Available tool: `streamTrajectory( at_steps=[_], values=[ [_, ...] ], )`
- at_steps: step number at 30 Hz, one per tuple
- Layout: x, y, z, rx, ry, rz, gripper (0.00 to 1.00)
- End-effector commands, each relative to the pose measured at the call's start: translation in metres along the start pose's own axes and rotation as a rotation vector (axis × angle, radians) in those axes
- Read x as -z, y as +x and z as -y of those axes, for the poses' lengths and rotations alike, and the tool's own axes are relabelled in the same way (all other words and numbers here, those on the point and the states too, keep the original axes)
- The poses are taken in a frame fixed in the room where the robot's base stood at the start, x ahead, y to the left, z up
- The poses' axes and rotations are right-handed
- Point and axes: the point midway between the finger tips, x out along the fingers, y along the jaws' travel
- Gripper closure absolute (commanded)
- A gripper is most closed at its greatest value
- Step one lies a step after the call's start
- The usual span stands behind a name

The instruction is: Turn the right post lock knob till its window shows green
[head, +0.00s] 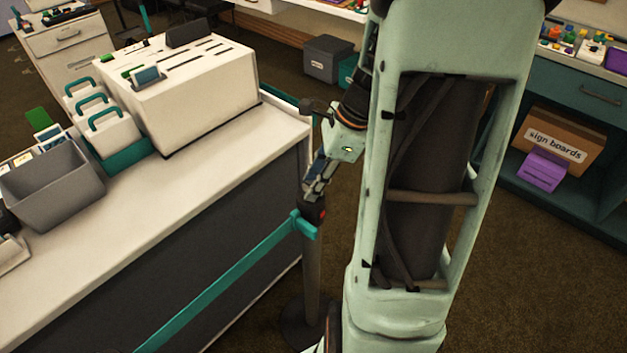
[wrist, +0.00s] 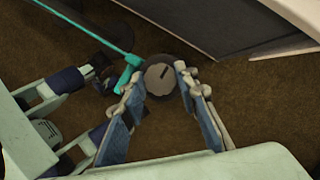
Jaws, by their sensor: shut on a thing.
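The right post (head: 312,262) stands beside the counter's end, with a teal belt clipped to its head. Its round grey lock knob (wrist: 160,79) has a dark line across its face, tilted up and right in the wrist view. My gripper (head: 311,196) reaches down onto the post's head and is shut on the knob, with one finger on each side. In the head view the fingers mostly hide the knob. A small red spot (head: 322,214) shows on the post's head, at the window; no green shows there.
The teal belt (head: 225,280) runs from the post toward the lower left, in front of the counter (head: 235,155). The counter holds a white slotted box (head: 205,95) and a grey bin (head: 55,185). A teal shelf unit (head: 590,100) stands at the right, with open floor before it.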

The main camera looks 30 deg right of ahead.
Motion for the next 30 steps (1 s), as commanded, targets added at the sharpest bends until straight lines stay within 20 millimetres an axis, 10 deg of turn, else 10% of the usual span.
streamTrajectory(
  at_steps=[30],
  values=[
    [-0.0028, -0.0014, 0.0046, -0.289, -0.695, 0.001, 0.96]
  ],
)
